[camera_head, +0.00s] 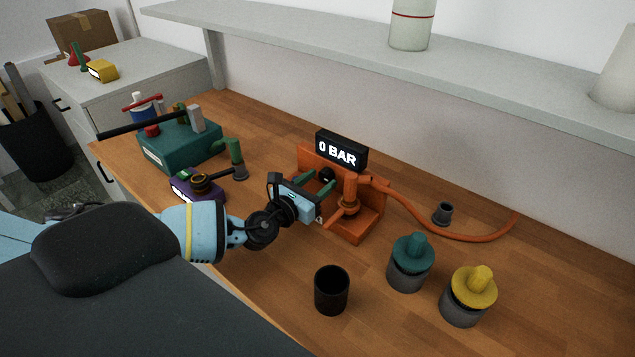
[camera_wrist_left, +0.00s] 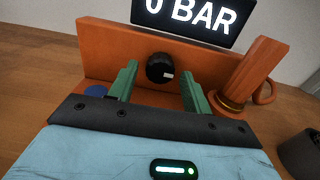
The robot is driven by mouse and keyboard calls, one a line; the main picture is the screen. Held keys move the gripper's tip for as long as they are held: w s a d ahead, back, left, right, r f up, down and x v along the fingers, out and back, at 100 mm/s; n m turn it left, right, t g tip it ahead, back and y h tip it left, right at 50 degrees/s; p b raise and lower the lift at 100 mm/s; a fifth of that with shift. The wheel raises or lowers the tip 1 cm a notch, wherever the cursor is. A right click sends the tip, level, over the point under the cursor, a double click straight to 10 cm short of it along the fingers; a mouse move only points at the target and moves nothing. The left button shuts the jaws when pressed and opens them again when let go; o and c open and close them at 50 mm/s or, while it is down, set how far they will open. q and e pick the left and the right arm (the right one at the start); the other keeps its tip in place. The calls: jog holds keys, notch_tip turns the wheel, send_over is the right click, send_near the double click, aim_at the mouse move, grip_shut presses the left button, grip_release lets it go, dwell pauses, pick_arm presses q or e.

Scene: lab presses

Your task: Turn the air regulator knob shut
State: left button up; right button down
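The air regulator is an orange stand (camera_head: 368,222) with a display (camera_head: 341,151) reading "0 BAR". Its black round knob (camera_head: 327,174) sits on the upright orange plate. In the left wrist view the knob (camera_wrist_left: 160,68) has a small white mark on its right side. My left gripper (camera_head: 317,183) is open, with its green fingers pointing at the plate. In the left wrist view the fingers (camera_wrist_left: 160,80) stand apart on either side of the knob, with visible gaps. I cannot tell whether the tips reach its depth. My right gripper is not in view.
An orange post (camera_head: 350,190) stands right of the knob, with an orange hose (camera_head: 440,228) trailing right. A black cup (camera_head: 331,290), teal-topped (camera_head: 411,254) and yellow-topped (camera_head: 474,288) weights stand in front. A teal machine (camera_head: 180,146) and purple device (camera_head: 196,187) are left.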

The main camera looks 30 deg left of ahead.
pick_arm(q)
jog(key=c, duration=0.8)
